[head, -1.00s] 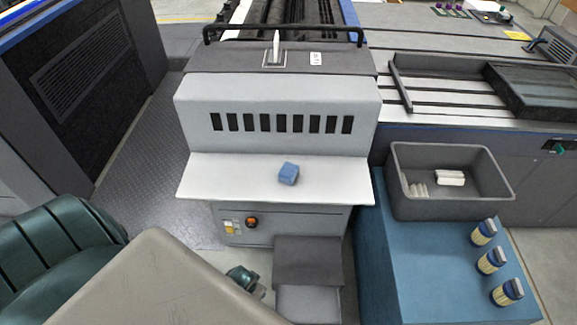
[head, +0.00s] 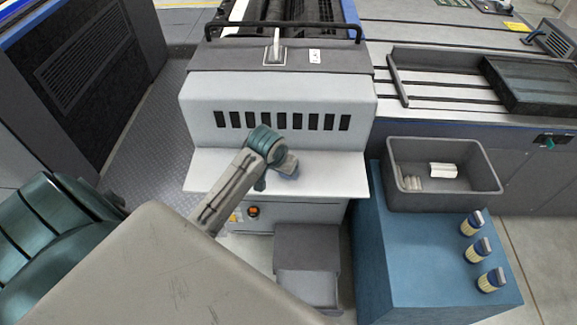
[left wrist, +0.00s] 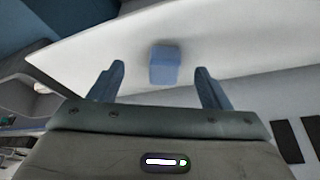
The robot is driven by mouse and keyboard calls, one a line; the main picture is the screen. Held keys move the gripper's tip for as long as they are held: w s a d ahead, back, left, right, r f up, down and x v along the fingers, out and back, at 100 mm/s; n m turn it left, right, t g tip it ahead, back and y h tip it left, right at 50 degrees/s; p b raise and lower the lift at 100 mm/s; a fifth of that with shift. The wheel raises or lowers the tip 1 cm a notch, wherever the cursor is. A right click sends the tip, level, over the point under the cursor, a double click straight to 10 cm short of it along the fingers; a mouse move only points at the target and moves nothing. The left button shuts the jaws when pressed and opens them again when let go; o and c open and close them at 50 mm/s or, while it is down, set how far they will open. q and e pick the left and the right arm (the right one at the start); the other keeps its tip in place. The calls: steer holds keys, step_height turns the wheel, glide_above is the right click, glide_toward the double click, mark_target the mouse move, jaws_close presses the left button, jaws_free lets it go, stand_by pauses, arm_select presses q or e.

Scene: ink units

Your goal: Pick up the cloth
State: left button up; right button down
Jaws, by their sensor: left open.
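The cloth (left wrist: 165,66) is a small blue folded block lying on the white shelf (left wrist: 240,45) of the grey machine. In the left wrist view it shows in the gap between the two blue fingers of my left gripper (left wrist: 160,72), a little beyond them. The fingers are spread wide and hold nothing. I see no contact with the cloth. In the head view my left arm reaches over the white shelf (head: 330,178), and its wrist hides the cloth there. My right gripper is in neither view.
A grey bin (head: 445,198) with white items in it stands on a blue cabinet (head: 400,250) at the right. Several yellow-and-blue containers (head: 478,250) stand near its right edge. The slotted machine front (head: 340,95) rises behind the shelf.

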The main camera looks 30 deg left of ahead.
arm_select(q)
steer(key=w, duration=0.1)
steer(key=w+f, duration=0.1)
steer(key=w+a+f+p, duration=0.1)
steer(key=w, duration=0.1)
steer(key=shift+w+a, duration=0.1)
steer(key=x, duration=0.1)
steer(key=p+x, duration=0.1)
steer(key=x, duration=0.2)
steer(key=shift+w+a+p, duration=0.3)
steer(key=shift+p, duration=0.1)
steer(key=shift+w+f, duration=0.2)
steer(key=shift+f, duration=0.4)
steer(key=shift+c, duration=0.4)
steer(key=c, duration=1)
steer(key=shift+c, duration=0.2)
